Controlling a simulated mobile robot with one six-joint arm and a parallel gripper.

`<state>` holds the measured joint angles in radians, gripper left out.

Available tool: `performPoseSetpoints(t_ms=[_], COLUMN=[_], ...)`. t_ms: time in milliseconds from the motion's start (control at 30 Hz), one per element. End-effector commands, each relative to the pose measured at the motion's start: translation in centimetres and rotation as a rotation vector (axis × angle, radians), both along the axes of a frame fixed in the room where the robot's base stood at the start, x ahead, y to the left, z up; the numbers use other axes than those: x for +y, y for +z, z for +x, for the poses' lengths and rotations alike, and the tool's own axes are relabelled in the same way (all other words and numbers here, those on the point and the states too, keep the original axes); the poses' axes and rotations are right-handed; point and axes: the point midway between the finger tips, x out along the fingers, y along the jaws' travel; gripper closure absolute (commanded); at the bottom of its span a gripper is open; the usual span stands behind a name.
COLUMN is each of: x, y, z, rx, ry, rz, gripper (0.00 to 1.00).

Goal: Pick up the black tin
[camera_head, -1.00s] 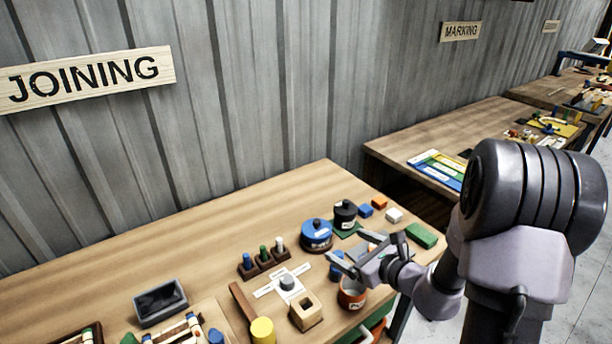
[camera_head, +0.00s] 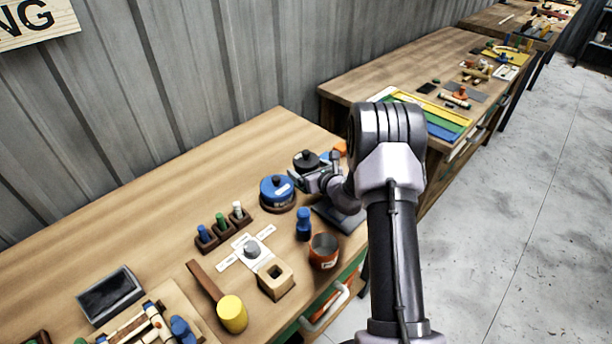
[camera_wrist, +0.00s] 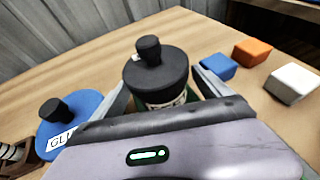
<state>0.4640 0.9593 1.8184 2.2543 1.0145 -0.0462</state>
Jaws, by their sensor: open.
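The black tin (camera_head: 303,160) stands upright near the back right of the near bench, partly hidden by my gripper (camera_head: 312,180). In the wrist view, the black tin (camera_wrist: 156,75) has a knobbed lid and a pale label, whose lower part is hidden behind my gripper's body. My gripper (camera_wrist: 163,90) is open, with one finger on each side of the tin. I cannot tell whether either finger touches it. A green surface shows beside the tin's base.
A blue tin (camera_wrist: 68,122) with a black knob stands close on the left. Blue (camera_wrist: 218,66), orange (camera_wrist: 253,51) and white (camera_wrist: 293,83) blocks lie on the right. An orange pot (camera_head: 323,252) and a blue bottle (camera_head: 303,225) stand nearer the front edge.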

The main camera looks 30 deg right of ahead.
Motion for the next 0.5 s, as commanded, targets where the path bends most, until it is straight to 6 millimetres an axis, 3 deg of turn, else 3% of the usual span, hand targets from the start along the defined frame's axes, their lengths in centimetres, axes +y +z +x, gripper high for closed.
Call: performPoseSetpoints(t_ms=[100, 333, 500], x=[0.09, 0.07, 0.08], y=[-0.83, -0.71, -0.71], z=[1.48, 1.7, 1.69], rx=[0.0, 0.001, 0.001], ry=[0.001, 0.0, 0.0], rz=[-0.001, -0.001, -0.001], gripper=[0.12, 0.12, 0.46])
